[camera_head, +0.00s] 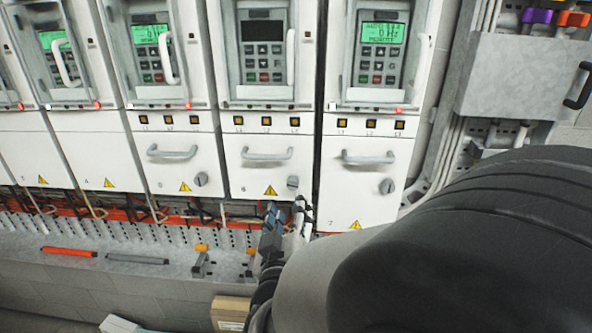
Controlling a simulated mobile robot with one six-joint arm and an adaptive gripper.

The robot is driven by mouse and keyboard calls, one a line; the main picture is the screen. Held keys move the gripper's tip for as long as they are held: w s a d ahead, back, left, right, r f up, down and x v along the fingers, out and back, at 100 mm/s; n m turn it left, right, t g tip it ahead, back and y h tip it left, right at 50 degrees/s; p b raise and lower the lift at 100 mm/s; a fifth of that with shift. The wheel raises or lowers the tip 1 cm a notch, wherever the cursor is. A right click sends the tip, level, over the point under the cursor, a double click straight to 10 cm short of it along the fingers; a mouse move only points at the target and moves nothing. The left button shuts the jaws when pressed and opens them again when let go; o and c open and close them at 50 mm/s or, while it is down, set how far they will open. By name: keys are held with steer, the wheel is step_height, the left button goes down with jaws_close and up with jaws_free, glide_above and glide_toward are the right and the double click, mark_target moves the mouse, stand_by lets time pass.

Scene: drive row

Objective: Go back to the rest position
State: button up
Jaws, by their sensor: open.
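My gripper (286,212) is open, with its two fingertips pointing up. In the picture it lies at the lower edge of the door of drive 6 (235,182), just below that door's grey rotary knob (292,182). I see nothing between the fingers. Whether they touch the door cannot be told.
Several white drive cabinets stand in a row. The display of drive 6 (262,30) is dark; drive 7's display (383,33) is lit green. Door handles (267,155) stick out. An orange tool (69,252) and a grey bar (137,259) lie on the ledge. A grey box (520,75) hangs right.

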steer(key=s+d+f+m+g+b, duration=0.2)
steer(key=s+d+f+g, duration=0.1)
steer(key=s, duration=0.5)
steer(key=s+d+f+m+g+b, duration=0.2)
steer(key=s+d+f+g+b, duration=0.1)
steer(key=s+d+g, duration=0.3)
steer(key=s+d+f+m+g+b, duration=0.2)
steer(key=s+d+f+g, duration=0.2)
steer(key=s+d, duration=0.4)
steer(key=s+f, duration=0.1)
steer(key=s, duration=0.3)
steer(key=shift+y, duration=0.3)
steer(key=shift+w+f, duration=0.1)
